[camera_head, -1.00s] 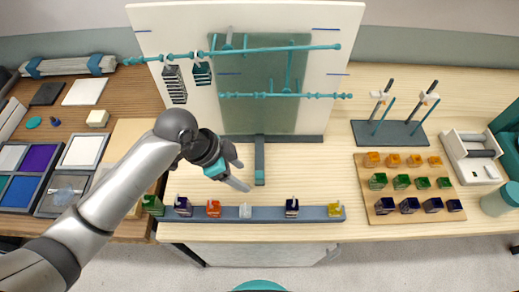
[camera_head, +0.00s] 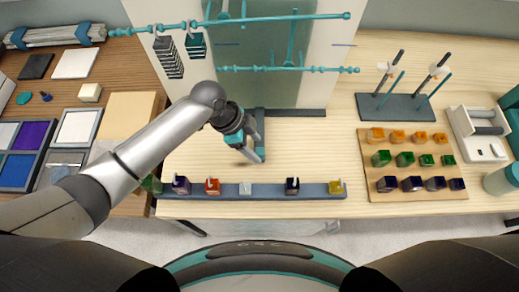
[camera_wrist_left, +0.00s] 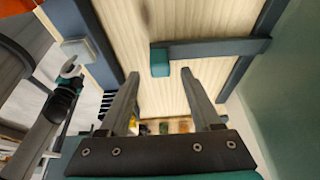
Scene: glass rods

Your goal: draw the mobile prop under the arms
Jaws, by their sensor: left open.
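I take the prop to be the dark grey T-shaped piece (camera_head: 295,112) along the foot of the upright panel. Its short leg juts toward me; in the left wrist view this leg (camera_wrist_left: 215,48) ends in a teal block (camera_wrist_left: 160,62). My left gripper (camera_head: 254,155) is open at the front end of that leg. In the left wrist view the two fingers (camera_wrist_left: 162,72) point toward the teal block, which lies between and just past their tips; contact cannot be told. The teal arms (camera_head: 285,69) with hanging blocks (camera_head: 168,57) are above. My right gripper is out of view.
A blue-grey ledge (camera_head: 220,191) with several coloured blocks runs along the front edge. A wooden board of coloured blocks (camera_head: 415,165) and a rod stand (camera_head: 392,107) are at the right. Trays (camera_head: 20,180) lie at the left. The wood between leg and ledge is clear.

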